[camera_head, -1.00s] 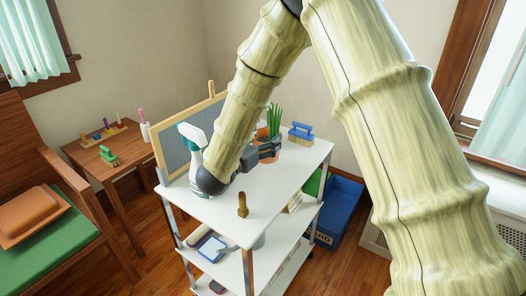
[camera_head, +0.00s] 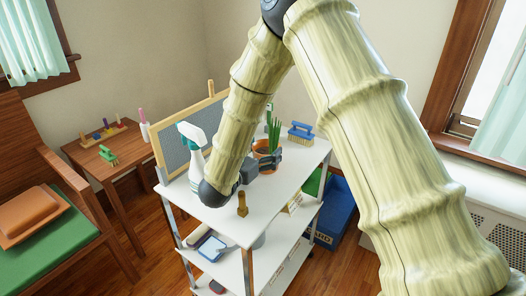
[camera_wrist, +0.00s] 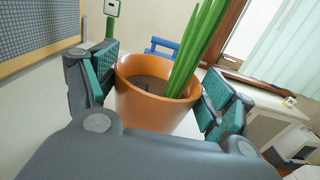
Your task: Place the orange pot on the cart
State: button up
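The orange pot (camera_head: 262,147) with upright green leaves is at the cart's far part, close over or on the white top; I cannot tell which. In the wrist view the pot (camera_wrist: 155,104) stands upright between my gripper's two teal-padded fingers, which lie close against its sides. My gripper (camera_head: 268,160) reaches it from the near left, and a dark finger crosses the pot's front. The lower part of the pot is hidden by the gripper body in the wrist view. The white cart (camera_head: 285,190) stands in the middle of the room.
On the cart top stand a spray bottle (camera_head: 194,155), a framed grey board (camera_head: 176,134), a blue-handled brush (camera_head: 300,132) and a small brass piece (camera_head: 242,204). A blue bin (camera_head: 336,212) stands right of the cart. The top's right front part is clear.

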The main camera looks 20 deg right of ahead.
jog(key=shift+r, duration=0.1)
dwell(0.3)
jog(key=shift+v, duration=3.8)
